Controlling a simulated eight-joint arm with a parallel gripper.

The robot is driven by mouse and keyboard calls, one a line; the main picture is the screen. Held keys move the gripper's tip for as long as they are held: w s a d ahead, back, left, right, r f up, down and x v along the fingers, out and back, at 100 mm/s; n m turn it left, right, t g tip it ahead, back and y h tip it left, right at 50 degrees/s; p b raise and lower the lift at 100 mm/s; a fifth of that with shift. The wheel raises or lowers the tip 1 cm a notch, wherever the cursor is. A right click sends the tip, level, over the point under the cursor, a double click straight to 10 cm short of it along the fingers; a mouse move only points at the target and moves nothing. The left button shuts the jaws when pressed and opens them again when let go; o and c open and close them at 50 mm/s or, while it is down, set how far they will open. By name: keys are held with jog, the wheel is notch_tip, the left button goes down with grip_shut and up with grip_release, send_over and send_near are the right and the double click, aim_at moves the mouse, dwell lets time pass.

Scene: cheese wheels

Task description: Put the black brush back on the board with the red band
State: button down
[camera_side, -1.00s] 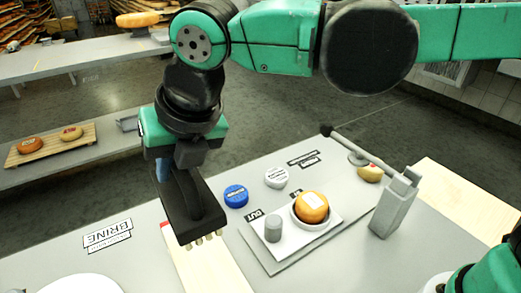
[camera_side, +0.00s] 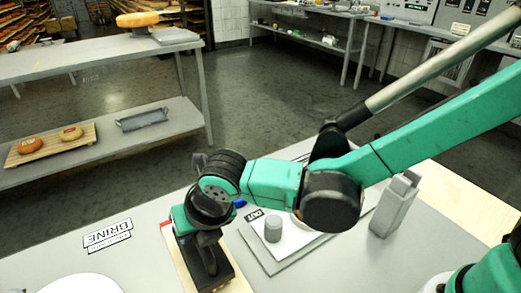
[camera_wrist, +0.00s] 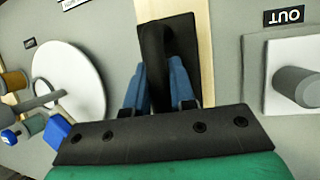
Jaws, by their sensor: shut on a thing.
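The black brush (camera_side: 207,268) is a flat dark block with an arched handle. It lies low over the pale wooden board (camera_side: 180,262), lined up along it; the side view does not settle whether it touches the board. A bit of the red band (camera_side: 167,225) shows at the board's far end. My gripper (camera_wrist: 159,78) has blue fingers closed on the arched handle of the brush, which also shows in the wrist view (camera_wrist: 188,40). The brush hides much of the board, whose pale strip (camera_wrist: 203,22) shows beside it. In the side view my wrist hides the fingers.
A white slab (camera_side: 300,245) with a grey cylinder (camera_side: 273,231) stands right of the board, beside the OUT label (camera_wrist: 283,16). A grey holder (camera_side: 393,207) is farther right. Grey tabletop separates these.

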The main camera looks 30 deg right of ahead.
jog(key=c, duration=0.7)
grip_release()
jog(key=shift+f, duration=0.1)
jog(key=v, duration=1.2)
jog(key=d+f+m+t, duration=0.1)
jog(key=d+m, duration=0.7)
jog(key=m, duration=0.4)
jog(key=d+f+m+h, duration=0.1)
jog(key=d+m, duration=0.7)
jog(key=m, duration=0.3)
jog(key=d+f+m+t+h, duration=0.1)
jog(key=d+m, duration=0.7)
jog(key=m, duration=0.4)
jog(key=shift+s+m+t, duration=0.2)
jog(key=shift+m+t, duration=0.1)
